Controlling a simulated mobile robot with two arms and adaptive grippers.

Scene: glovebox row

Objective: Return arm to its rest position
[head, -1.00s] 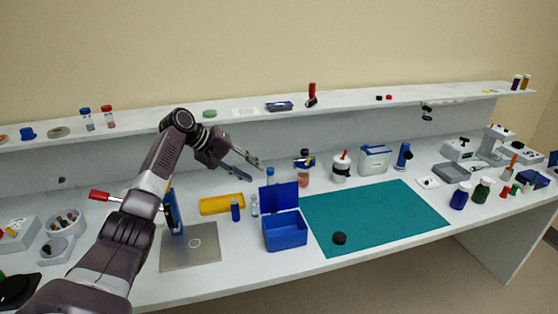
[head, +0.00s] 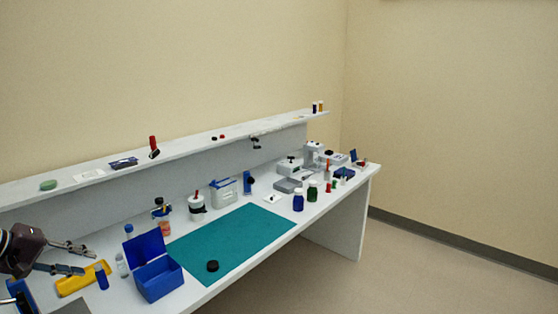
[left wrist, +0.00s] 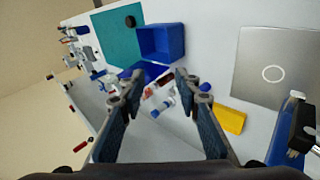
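My left gripper (head: 86,262) is at the left edge of the head view, with most of its arm out of the picture. Its two fingers are spread apart. In the left wrist view the left gripper (left wrist: 158,75) is open, with nothing held between its fingers. It hangs above the bench, and small capped vials (left wrist: 156,94) show below and beyond the fingertips. In the head view the fingers overlap the yellow tray (head: 70,286) and stand left of the open blue box (head: 160,281). My right gripper is in neither view.
The white bench (head: 225,279) carries a teal mat (head: 230,238) with a black knob (head: 212,266) on it. A long shelf (head: 190,144) with small items runs along the back. A grey plate (left wrist: 265,65) lies near the blue box. Open floor (head: 420,285) is at the right.

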